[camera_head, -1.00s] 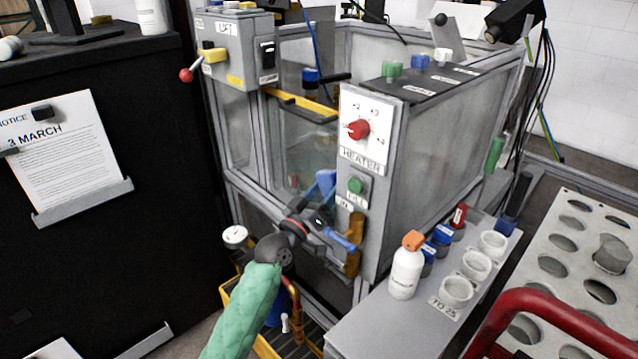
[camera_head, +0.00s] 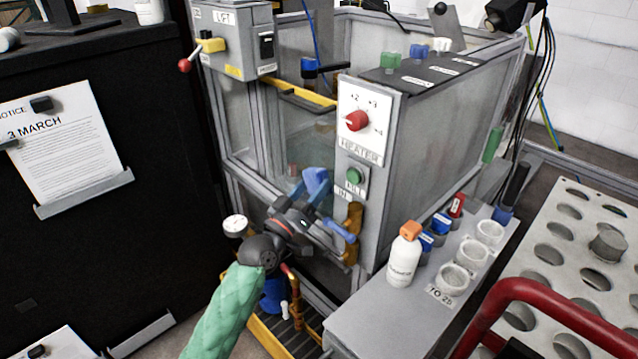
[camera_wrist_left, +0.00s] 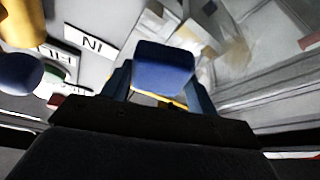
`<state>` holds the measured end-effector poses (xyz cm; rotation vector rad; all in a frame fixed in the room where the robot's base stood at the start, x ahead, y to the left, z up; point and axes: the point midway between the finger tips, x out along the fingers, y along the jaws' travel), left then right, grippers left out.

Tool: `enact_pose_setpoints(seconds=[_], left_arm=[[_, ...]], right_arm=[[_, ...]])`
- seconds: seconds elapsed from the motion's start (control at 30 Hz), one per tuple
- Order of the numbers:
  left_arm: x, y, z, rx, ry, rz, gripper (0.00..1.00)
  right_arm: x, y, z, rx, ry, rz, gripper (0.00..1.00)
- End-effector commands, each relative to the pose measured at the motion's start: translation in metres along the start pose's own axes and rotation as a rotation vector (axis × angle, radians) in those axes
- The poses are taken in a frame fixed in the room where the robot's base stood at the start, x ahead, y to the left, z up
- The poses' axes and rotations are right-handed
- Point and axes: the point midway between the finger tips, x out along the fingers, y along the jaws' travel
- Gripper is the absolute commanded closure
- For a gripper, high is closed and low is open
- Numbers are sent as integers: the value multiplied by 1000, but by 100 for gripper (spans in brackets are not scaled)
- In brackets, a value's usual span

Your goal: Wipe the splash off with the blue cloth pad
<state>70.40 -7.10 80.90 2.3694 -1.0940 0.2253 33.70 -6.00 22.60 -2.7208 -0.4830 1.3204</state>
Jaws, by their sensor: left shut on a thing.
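My left gripper (camera_head: 312,196), at the end of the green-sleeved arm, is shut on the blue cloth pad (camera_head: 316,179). It is in front of the tank's clear front panel, just left of the heater column. In the left wrist view the pad (camera_wrist_left: 162,68) sits between the two blue fingers. A brownish smear (camera_wrist_left: 236,54), which looks like the splash, shows on the panel beyond the pad, to its upper right. A gap seems to lie between pad and smear, but contact with the panel cannot be told. The splash is not clear in the head view. My right gripper is not in view.
The heater column (camera_head: 365,150), with a red knob and green button, stands right of the gripper. A brass valve (camera_head: 352,222) with a blue lever is close beside it. A white bottle (camera_head: 404,258) and cups stand on the right shelf. A red rail (camera_head: 560,312) crosses bottom right.

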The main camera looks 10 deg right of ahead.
Motion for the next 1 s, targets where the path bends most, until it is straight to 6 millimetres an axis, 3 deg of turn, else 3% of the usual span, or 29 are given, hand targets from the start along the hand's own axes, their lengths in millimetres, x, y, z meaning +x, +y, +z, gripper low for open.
enact_pose_setpoints(seconds=[0.2, 0.63, 1.0], left_arm=[[-12, 0, -5, 0, 0, -1, 60], [-15, -1, -7, 1, 1, -2, 60], [-39, -1, -17, 2, 0, -2, 60]], right_arm=[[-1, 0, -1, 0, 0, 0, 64], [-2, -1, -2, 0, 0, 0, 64], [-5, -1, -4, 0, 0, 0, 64]])
